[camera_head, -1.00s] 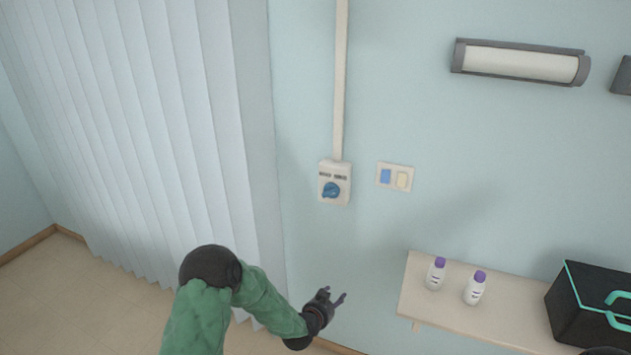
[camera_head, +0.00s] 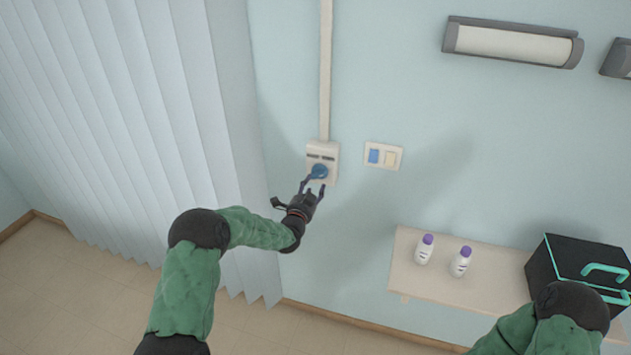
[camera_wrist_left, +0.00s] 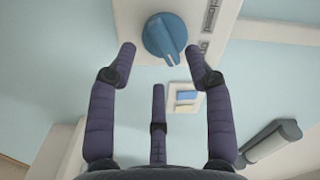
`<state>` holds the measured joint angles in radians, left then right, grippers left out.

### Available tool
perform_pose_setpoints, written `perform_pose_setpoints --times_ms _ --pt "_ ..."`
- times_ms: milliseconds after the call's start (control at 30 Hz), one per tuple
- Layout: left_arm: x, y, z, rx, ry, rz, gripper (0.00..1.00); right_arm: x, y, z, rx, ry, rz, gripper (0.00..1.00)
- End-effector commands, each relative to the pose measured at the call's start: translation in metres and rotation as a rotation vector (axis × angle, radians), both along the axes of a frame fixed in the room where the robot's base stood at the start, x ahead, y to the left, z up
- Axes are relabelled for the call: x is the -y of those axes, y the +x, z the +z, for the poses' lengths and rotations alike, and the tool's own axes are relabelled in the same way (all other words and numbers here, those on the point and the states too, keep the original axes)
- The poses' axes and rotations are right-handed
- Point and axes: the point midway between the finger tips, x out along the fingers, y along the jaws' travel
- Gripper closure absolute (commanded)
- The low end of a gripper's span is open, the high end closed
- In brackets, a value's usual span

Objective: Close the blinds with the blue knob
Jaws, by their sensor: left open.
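The blue knob (camera_head: 319,171) sits on a white control box (camera_head: 331,153) on the wall, below a vertical white conduit. In the left wrist view the round blue knob (camera_wrist_left: 164,37) has a raised grip bar, with partly visible lettering on the box beside it. My left gripper (camera_head: 314,186) is open just below the knob. In the wrist view its fingers (camera_wrist_left: 161,52) are spread to either side of the knob's lower part; I cannot tell whether they touch it. The vertical blinds (camera_head: 130,130) hang as pale slats at the left. My right gripper is out of view.
A wall switch plate (camera_head: 384,156) with a blue and a cream rocker is just right of the box. A shelf (camera_head: 405,270) at lower right bears two purple-capped bottles (camera_head: 461,261) and a black case (camera_head: 560,262). A wall lamp (camera_head: 512,42) is above.

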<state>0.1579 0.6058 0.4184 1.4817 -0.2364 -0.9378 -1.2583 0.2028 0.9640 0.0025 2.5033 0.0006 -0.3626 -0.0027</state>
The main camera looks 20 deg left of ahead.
Motion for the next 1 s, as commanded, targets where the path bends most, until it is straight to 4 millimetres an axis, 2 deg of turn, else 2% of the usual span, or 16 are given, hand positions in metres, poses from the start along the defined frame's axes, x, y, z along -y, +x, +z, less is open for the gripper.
perform_pose_setpoints --times_ms 100,300,700,800,900,1000 --pt "0.001 0.017 0.000 0.001 -0.001 0.000 0.48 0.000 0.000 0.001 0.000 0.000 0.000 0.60" --pt "0.002 0.034 0.000 0.000 -0.001 -0.001 0.48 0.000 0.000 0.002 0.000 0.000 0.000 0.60" --pt "0.002 0.038 0.000 -0.001 -0.001 -0.001 0.48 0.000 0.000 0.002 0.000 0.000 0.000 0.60" --pt "0.002 0.038 0.000 -0.001 -0.001 -0.001 0.77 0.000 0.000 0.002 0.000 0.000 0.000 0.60" --pt "0.002 0.038 0.000 -0.001 -0.001 -0.001 1.00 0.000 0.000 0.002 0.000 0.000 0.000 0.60" --pt "0.002 0.038 0.000 -0.002 -0.001 -0.001 1.00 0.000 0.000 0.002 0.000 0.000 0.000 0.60"
